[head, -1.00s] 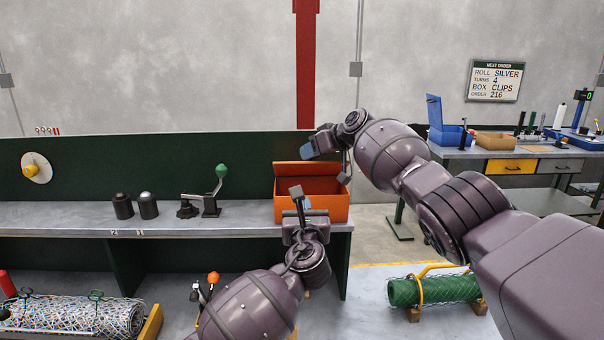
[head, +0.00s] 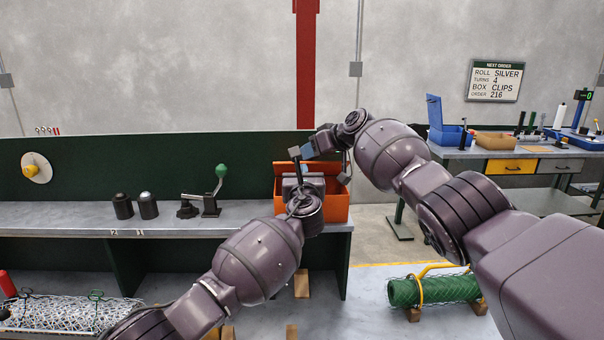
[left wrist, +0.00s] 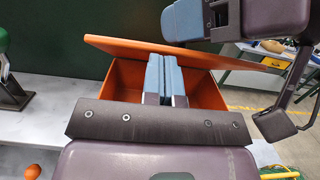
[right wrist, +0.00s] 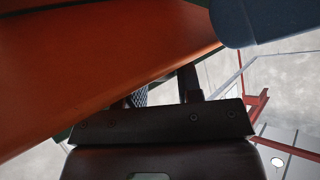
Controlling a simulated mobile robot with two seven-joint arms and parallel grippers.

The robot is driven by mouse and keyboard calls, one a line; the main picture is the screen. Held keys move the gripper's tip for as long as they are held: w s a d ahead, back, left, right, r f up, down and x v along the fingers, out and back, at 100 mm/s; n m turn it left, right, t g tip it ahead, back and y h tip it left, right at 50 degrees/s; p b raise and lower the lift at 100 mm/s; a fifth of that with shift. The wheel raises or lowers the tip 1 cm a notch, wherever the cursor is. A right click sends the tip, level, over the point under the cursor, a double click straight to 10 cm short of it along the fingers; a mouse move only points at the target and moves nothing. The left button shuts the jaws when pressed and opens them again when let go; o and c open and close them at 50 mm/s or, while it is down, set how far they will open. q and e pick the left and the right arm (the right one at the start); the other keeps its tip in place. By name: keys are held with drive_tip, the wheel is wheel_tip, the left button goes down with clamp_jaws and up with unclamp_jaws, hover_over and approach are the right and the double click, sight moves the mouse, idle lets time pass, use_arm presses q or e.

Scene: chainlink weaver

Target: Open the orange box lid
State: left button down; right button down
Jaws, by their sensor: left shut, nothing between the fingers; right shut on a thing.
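The orange box (head: 335,207) stands at the right end of the grey bench. Its lid (head: 283,169) is raised at the back, and in the left wrist view the lid (left wrist: 120,46) slants above the open interior. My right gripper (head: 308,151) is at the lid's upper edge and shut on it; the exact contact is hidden. The lid (right wrist: 100,65) fills much of the right wrist view. My left gripper (head: 295,156) is shut and empty in front of the lid. Its blue fingers (left wrist: 167,75) stand together over the box opening. My left wrist hides part of the box front.
Left on the bench (head: 60,216) are two dark cylinders (head: 135,206) and a green-knobbed lever press (head: 211,196). A green mesh roll (head: 435,290) lies on the floor at right. A second table (head: 460,153) with a blue bin stands behind. The bench between press and box is clear.

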use_arm(q)
drive_tip(key=shift+r, duration=0.1)
use_arm(e)
drive_tip(key=shift+d+f, duration=0.2)
drive_tip(key=shift+f, duration=0.1)
